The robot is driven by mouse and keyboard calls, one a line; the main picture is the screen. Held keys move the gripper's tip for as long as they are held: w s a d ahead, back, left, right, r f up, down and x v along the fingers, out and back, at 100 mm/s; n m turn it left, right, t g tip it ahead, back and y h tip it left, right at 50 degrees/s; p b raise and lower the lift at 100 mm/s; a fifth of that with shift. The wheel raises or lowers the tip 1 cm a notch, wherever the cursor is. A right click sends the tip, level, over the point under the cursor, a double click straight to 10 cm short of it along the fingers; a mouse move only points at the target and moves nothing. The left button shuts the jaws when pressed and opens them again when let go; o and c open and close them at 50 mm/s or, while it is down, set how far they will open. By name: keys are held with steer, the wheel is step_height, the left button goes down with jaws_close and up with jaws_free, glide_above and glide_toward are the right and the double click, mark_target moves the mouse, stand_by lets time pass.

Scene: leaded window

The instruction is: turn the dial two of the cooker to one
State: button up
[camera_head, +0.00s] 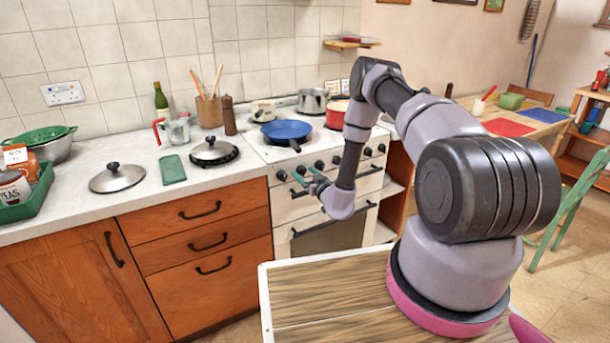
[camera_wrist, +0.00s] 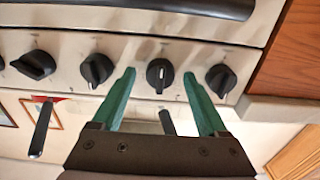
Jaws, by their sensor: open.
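The white cooker (camera_head: 285,208) stands against the wall, with a row of black dials on its front. In the wrist view the oven handle (camera_wrist: 180,6) is at the top. The dial second from the wooden-cabinet end (camera_wrist: 160,75) has a pale mark on its face and lies between my gripper's green fingers. My gripper (camera_wrist: 159,74) is open, with a gap on both sides of this dial; I cannot tell how deep the fingertips reach. In the head view my gripper (camera_head: 304,176) is in front of the left dials and partly hides them.
Neighbouring dials (camera_wrist: 221,80) and (camera_wrist: 97,69) sit close outside the fingers. A blue pan (camera_head: 286,131) and a red pot (camera_head: 336,116) stand on the hob. The wooden drawers (camera_head: 205,240) adjoin the cooker on the left. The oven door handle (camera_head: 312,222) is below my gripper.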

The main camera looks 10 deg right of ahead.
steer(key=shift+c, duration=0.3)
jaws_close()
